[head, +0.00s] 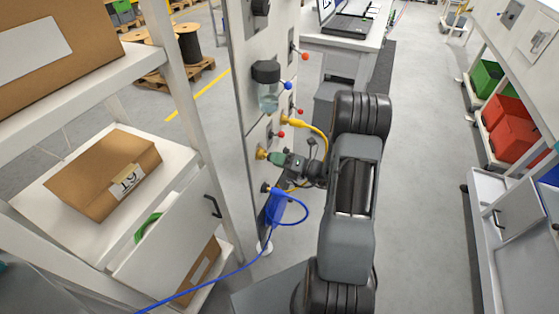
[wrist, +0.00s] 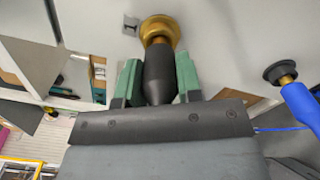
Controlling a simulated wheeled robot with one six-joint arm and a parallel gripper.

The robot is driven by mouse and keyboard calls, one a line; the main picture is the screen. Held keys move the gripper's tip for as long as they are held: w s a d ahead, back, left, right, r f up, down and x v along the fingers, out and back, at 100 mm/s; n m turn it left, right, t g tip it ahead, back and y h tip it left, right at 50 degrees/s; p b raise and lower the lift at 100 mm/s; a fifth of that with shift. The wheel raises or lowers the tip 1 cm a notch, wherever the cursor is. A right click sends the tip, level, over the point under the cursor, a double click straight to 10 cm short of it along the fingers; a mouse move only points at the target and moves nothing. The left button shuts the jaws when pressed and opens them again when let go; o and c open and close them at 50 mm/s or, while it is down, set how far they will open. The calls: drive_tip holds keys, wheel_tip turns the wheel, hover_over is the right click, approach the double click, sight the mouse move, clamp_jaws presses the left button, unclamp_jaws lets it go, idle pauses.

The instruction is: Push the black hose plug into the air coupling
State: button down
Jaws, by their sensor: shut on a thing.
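The black hose plug (wrist: 159,75) is between the two green fingers of my gripper (wrist: 159,80), which is shut on it. The plug points away from the gripper toward the panel. Its front end meets the brass air coupling (wrist: 159,30) in line, with no clear gap. How deep it sits I cannot tell. In the head view my gripper (head: 277,158) is at the panel face, right beside the brass coupling (head: 261,154). The plug is mostly hidden there by the fingers.
A yellow hose (head: 313,128) is on a fitting just above. A blue hose (head: 295,221) with a blue fitting (wrist: 301,104) hangs just below. The panel (head: 254,115) also carries a filter bowl (head: 267,90) and red-knobbed valves. A shelf with boxes stands left; open floor lies right.

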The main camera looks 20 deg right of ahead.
drive_tip(key=shift+a, duration=0.1)
drive_tip(key=c, duration=0.7)
unclamp_jaws()
drive_tip(key=b+v, duration=0.1)
drive_tip(key=v, duration=1.2)
drive_tip(key=shift+s+d, duration=0.3)
